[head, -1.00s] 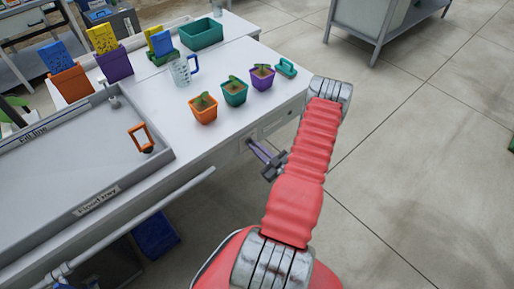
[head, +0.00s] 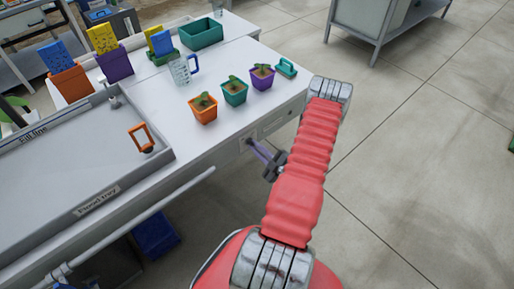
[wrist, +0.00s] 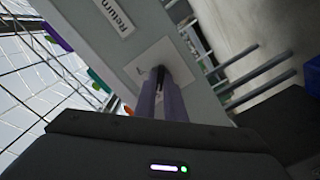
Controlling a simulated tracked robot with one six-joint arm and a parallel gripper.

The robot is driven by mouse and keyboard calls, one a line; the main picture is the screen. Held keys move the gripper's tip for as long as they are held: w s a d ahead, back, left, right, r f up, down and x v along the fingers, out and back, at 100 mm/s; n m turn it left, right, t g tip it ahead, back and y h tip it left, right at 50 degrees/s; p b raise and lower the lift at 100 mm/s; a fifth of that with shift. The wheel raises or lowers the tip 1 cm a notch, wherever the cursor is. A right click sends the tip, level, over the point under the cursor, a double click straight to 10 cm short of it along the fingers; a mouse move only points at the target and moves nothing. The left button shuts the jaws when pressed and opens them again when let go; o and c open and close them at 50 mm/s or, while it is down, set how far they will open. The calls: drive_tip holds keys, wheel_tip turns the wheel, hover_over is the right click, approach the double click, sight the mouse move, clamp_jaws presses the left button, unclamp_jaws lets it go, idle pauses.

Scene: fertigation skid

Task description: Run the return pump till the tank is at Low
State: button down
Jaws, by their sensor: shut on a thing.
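My gripper (head: 252,146) reaches the front face of the white bench, below the potted plants. In the wrist view its two purple fingers (wrist: 160,82) are closed together on a small dark switch lever (wrist: 159,71) on a pale square plate (wrist: 170,58). The lever is mostly hidden between the fingers. A label (wrist: 113,14) beside the plate reads "Return". I cannot make out a tank level or a Low mark.
Orange, teal and purple plant pots (head: 234,92) stand near the bench edge above my gripper. A clear jug (head: 182,71) stands behind them. A rail (head: 150,212) runs along the bench front. A blue object (head: 156,234) is below.

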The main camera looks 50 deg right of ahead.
drive_tip(key=shift+f, duration=0.15)
drive_tip(key=c, duration=1.8)
unclamp_jaws()
drive_tip(key=shift+c, duration=0.2)
drive_tip(key=shift+s, duration=0.1)
drive_tip(key=v, duration=1.3)
drive_tip(key=shift+s, duration=0.3)
drive_tip(key=shift+a, duration=0.1)
